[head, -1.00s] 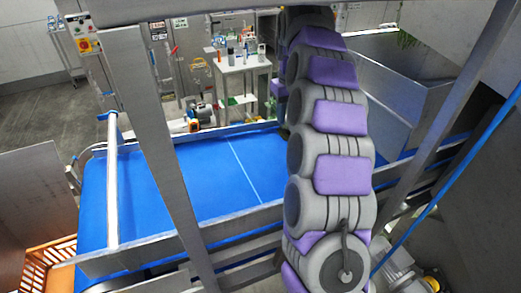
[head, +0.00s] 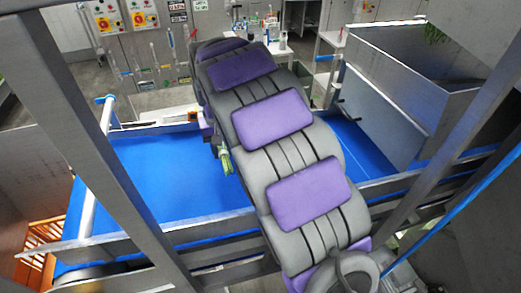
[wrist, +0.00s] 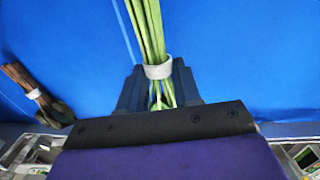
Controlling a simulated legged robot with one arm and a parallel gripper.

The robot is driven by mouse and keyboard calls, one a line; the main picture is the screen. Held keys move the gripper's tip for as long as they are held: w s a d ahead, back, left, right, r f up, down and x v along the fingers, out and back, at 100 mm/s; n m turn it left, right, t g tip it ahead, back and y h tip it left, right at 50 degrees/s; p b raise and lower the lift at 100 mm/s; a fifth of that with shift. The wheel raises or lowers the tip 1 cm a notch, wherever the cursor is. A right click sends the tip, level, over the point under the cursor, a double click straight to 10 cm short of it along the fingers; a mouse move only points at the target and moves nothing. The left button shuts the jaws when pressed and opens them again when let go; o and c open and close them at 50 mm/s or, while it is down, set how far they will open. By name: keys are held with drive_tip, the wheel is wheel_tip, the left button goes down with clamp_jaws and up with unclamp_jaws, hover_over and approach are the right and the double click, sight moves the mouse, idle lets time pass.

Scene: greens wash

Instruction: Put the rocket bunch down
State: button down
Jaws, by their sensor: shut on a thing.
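The rocket bunch (wrist: 153,32) shows in the wrist view as long green stems with a pale band around them. My gripper (wrist: 160,92) is shut on the stems close to the band, with a dark finger on each side. Blue belt surface fills the view behind the bunch; I cannot tell whether the bunch touches it. In the head view some green stems (head: 225,160) show at the left side of my arm, over the blue belt (head: 165,180). My arm hides the gripper there. The leafy end is out of the wrist view.
A second bunch with reddish-brown stems and a pale band (wrist: 34,94) lies at the left in the wrist view. A metal hopper (head: 410,85) stands right of my arm, with greens at its top. The belt's left part is clear. Grey frame posts (head: 80,130) cross the foreground.

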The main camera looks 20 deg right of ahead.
drive_tip(key=d, duration=0.7)
drive_tip(key=d+p, duration=0.1)
drive_tip(key=d, duration=0.3)
drive_tip(key=shift+s+f, duration=0.25)
drive_tip(key=shift+f, duration=0.2)
drive_tip(key=f, duration=0.1)
drive_tip(key=d+f+p, duration=0.1)
drive_tip(key=f, duration=0.1)
drive_tip(key=shift+f, duration=0.25)
drive_tip(key=shift+s+d, duration=0.1)
drive_tip(key=shift+d, duration=0.4)
drive_tip(key=c, duration=1.2)
unclamp_jaws()
drive_tip(key=shift+a+f, duration=0.1)
drive_tip(key=shift+f, duration=0.05)
drive_tip(key=shift+c, duration=0.2)
drive_tip(key=o, duration=0.5)
drive_tip(key=shift+a, duration=0.7)
drive_tip(key=shift+c, duration=0.2)
drive_tip(key=shift+d+r, duration=0.2)
drive_tip(key=shift+d, duration=0.2)
wheel_tip(320, 180, up, 12)
drive_tip(key=b, duration=0.1)
drive_tip(key=shift+d, duration=0.1)
